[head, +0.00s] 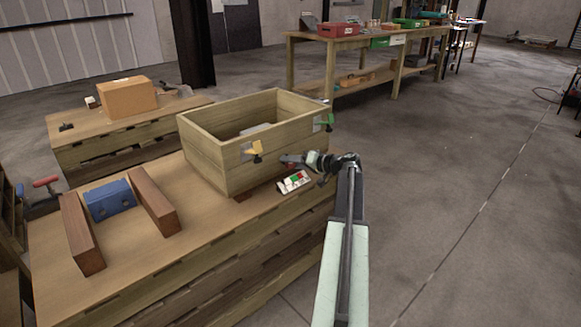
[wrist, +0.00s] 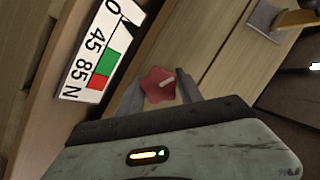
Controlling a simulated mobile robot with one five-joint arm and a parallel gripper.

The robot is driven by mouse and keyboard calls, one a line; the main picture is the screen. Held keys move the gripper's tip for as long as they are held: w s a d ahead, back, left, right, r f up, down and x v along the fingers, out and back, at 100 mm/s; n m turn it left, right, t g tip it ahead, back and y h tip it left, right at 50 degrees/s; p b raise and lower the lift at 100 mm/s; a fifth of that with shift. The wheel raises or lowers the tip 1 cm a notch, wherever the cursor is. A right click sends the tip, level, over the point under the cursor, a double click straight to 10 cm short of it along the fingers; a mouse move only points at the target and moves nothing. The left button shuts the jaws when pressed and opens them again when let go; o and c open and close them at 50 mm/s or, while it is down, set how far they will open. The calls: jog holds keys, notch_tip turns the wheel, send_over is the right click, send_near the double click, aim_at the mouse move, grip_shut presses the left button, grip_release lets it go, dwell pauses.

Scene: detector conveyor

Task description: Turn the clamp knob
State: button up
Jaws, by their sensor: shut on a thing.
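A red star-shaped clamp knob (wrist: 158,86) with a pale line on its right side sits between the two fingers of my gripper (wrist: 161,79) in the wrist view. The fingers are shut on it from both sides. In the head view my gripper (head: 287,159) is at the front face of an open wooden crate (head: 215,165), and the knob cannot be made out there. A white scale card (wrist: 98,50) marked 0, 45, 85 N, with green and red blocks, is left of the knob. The card (head: 294,182) also shows below my gripper in the head view.
A yellow clamp (head: 253,150) and a green clamp (head: 325,121) are on the crate. A blue block (head: 109,199) stands between two brown wooden bars on the same bench.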

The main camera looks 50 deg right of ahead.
jog(key=m+b, duration=0.1)
jog(key=m+t+y+b, duration=0.1)
jog(key=m, duration=0.1)
jog(key=m+b, duration=0.1)
jog(key=shift+f+y+b, duration=0.3)
jog(key=shift+y+b, duration=0.1)
jog(key=shift+r+m+t+b, duration=0.2)
jog(key=shift+m+t+b, duration=0.85)
jog(key=shift+m, duration=0.65)
jog(key=o, duration=1.4)
jog(key=v, duration=0.7)
jog(key=shift+s+d+r+b, duration=0.1)
jog(key=shift+s+d+b, duration=0.15)
jog(key=shift+s+b, duration=0.1)
